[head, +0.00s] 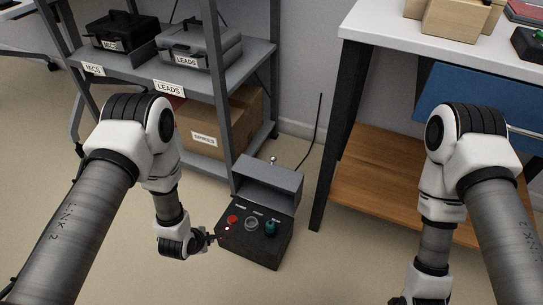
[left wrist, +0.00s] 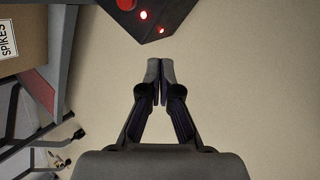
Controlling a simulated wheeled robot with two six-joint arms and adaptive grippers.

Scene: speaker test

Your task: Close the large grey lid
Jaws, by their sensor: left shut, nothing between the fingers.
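The large grey lid (head: 268,184) stands raised at the back of a dark control box (head: 262,252) on the floor. The box's top is uncovered and shows a red button (head: 232,219), a round grey part (head: 251,224) and a teal knob (head: 270,227). My left gripper (head: 218,237) is shut and empty, low beside the box's left front side. In the left wrist view, my left gripper's fingertips (left wrist: 160,66) are together, just short of the box's corner (left wrist: 152,38); the lid is not visible there. My right arm reaches the bottom edge at right; its fingers are out of frame.
A grey shelf (head: 250,66) with cases labelled MICS (head: 118,32) and LEADS (head: 200,47) stands behind, left of the box. A carton (head: 212,122) sits on its lower level. A white table (head: 385,35) stands right. Floor in front of the box is clear.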

